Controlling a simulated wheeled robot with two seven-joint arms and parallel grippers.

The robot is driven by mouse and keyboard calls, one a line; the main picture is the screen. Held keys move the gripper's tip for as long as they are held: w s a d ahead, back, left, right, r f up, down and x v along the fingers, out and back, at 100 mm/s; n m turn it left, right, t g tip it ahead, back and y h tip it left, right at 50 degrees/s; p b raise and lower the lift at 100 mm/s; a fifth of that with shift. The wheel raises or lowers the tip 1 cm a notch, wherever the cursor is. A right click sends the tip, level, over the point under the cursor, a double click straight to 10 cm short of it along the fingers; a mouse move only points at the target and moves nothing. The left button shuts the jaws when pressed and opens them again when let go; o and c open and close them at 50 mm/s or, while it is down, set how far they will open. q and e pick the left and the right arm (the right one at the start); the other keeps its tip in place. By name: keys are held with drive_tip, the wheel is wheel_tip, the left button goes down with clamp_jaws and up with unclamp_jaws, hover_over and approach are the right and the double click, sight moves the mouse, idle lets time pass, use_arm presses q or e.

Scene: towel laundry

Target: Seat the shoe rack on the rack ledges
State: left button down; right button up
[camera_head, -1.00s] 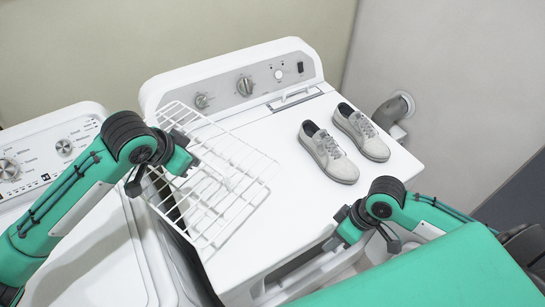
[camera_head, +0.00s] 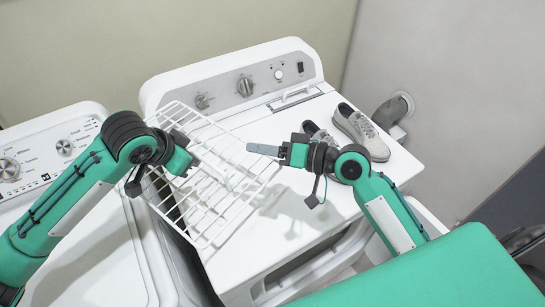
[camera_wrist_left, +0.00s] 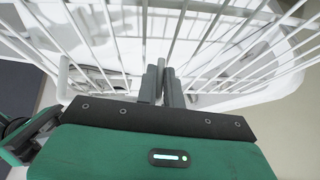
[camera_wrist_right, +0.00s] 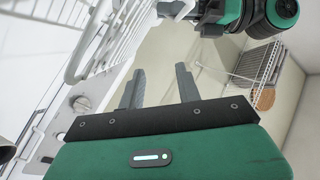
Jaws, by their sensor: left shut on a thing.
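The shoe rack (camera_head: 222,190) is a white wire grid, held tilted beside and over the left part of the dryer top. My left gripper (camera_wrist_left: 163,84) is shut on one of its wires; the rack fills much of the left wrist view. In the head view the left gripper (camera_head: 186,157) is at the rack's upper left side. My right gripper (camera_head: 270,150) is over the dryer top, its fingertips close to the rack's right edge. In the right wrist view its fingers (camera_wrist_right: 160,88) are apart with nothing between them. I cannot make out the rack ledges.
The white dryer (camera_head: 290,215) has a control panel with knobs at its back. A pair of grey shoes (camera_head: 361,131) stands on its right side, partly behind my right arm. A white washer (camera_head: 75,255) is at the left. A wall vent (camera_head: 392,108) is at the right.

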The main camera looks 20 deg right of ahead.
sight(211, 164)
use_arm(q)
drive_tip(key=shift+d+r, duration=0.1)
drive_tip(key=shift+d, duration=0.05)
use_arm(e)
drive_tip(key=s+m+g+y, duration=0.1)
drive_tip(key=s+g, duration=0.1)
drive_tip(key=g, duration=0.1)
drive_tip(key=shift+d+f+m+y, duration=0.15)
drive_tip(key=shift+d+m+y, duration=0.05)
drive_tip(key=shift+m+y, duration=0.2)
drive_tip(key=a, duration=0.3)
drive_tip(key=w+a+g, duration=0.1)
drive_tip(key=a, duration=0.3)
drive_tip(key=w+a+m+g+y, duration=0.1)
drive_tip(key=a, duration=0.3)
drive_tip(key=shift+w+f, duration=0.1)
drive_tip(key=shift+f, duration=0.2)
clamp_jaws()
use_arm(q)
drive_tip(key=c, duration=1.5)
unclamp_jaws()
use_arm(e)
drive_tip(key=shift+r, duration=0.15)
use_arm(q)
drive_tip(key=shift+o, duration=0.2)
